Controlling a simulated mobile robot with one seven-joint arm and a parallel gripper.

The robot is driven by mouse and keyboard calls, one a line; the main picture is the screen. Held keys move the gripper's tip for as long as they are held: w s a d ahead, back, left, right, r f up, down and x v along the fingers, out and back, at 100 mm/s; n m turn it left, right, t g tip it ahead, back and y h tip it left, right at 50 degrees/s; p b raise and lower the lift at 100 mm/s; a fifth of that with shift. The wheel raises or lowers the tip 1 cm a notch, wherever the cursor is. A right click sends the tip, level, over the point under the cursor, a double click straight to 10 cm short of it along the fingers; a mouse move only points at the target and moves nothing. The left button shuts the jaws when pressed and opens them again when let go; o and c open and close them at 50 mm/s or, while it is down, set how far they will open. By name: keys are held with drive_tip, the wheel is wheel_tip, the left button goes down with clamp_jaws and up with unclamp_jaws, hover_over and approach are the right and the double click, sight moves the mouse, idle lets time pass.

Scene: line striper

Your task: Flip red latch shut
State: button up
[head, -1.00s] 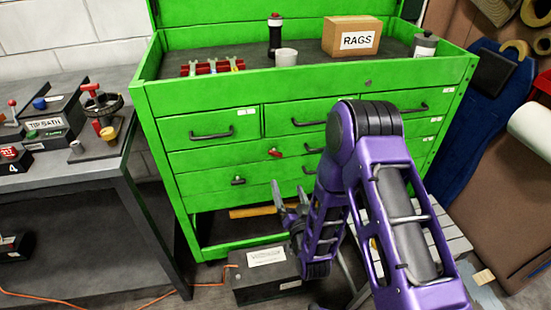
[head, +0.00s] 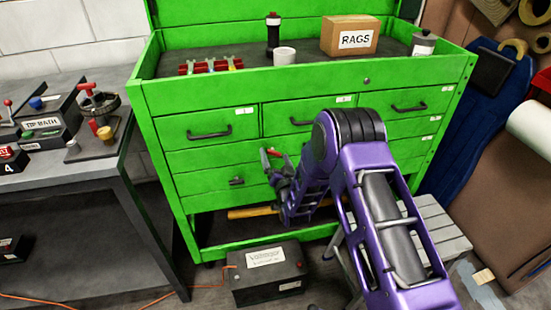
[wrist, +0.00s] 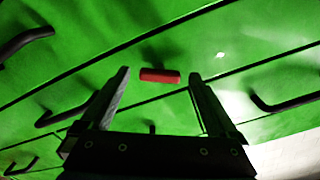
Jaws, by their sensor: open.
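The red latch (head: 273,152) is on the front of the green tool chest (head: 205,157), about the middle of its drawers. In the wrist view the red latch (wrist: 159,75) shows as a short red bar lying nearly level, close to a drawer seam. My gripper (head: 278,170) is just below the latch in the head view and partly covers the chest front there. In the wrist view my gripper (wrist: 160,88) is open, its two fingers apart on either side of the latch. Nothing is between the fingers that I can see held. Whether they touch the latch cannot be told.
Drawer handles (head: 209,132) stick out around the latch. A black box (head: 267,272) sits on the floor below the chest, and a grey step stool (head: 430,235) stands at the right. A workbench (head: 75,170) is at the left. A rags box (head: 349,36) is on top.

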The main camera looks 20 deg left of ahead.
drive_tip(key=c, duration=1.4)
drive_tip(key=shift+n, duration=2.7)
drive_tip(key=o, duration=1.4)
